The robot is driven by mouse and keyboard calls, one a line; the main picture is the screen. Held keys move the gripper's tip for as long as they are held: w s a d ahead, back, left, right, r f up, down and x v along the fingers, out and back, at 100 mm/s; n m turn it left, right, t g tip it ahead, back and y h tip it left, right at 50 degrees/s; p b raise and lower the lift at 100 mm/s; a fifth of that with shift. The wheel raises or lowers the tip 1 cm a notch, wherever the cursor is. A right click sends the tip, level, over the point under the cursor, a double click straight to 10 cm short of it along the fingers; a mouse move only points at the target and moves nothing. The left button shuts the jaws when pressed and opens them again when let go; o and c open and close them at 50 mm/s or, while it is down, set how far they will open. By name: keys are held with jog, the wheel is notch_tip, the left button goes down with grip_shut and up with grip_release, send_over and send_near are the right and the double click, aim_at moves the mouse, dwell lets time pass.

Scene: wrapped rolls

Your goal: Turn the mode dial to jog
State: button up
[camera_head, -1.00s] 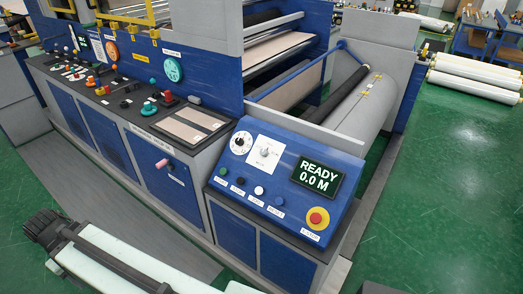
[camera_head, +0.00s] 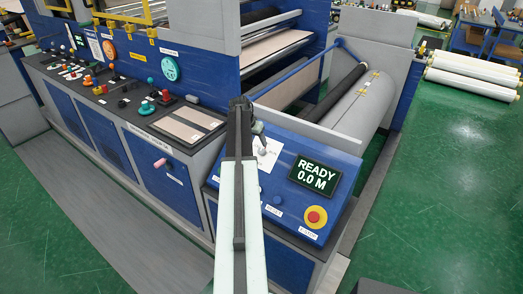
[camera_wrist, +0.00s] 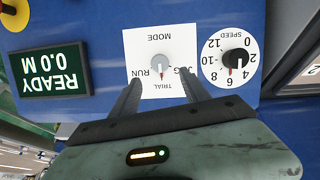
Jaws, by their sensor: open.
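The mode dial (camera_wrist: 160,62) is a grey knob on a white plate marked MODE, with RUN, TRIAL and JOG around it. The wrist view shows it upside down. Its red mark points at TRIAL. In the head view the dial (camera_head: 264,152) shows just right of my arm. My gripper (camera_wrist: 160,77) is open, with one finger on each side of the dial's lower edge in the wrist view. The finger on the right partly covers the JOG label. I cannot tell whether the fingers touch the knob or plate. In the head view my gripper (camera_head: 256,130) is over the panel.
A black speed dial (camera_wrist: 236,60) sits close beside the mode plate. A READY 0.0 M display (camera_head: 315,176) and a red emergency button (camera_head: 314,216) are on the same blue panel. My arm hides the panel's left part in the head view.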

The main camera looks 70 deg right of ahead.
aim_at(261, 149)
jog(key=b+x, duration=0.7)
jog(key=x, duration=0.1)
jog(key=shift+w, duration=0.1)
jog(key=shift+r, duration=0.1)
grip_shut()
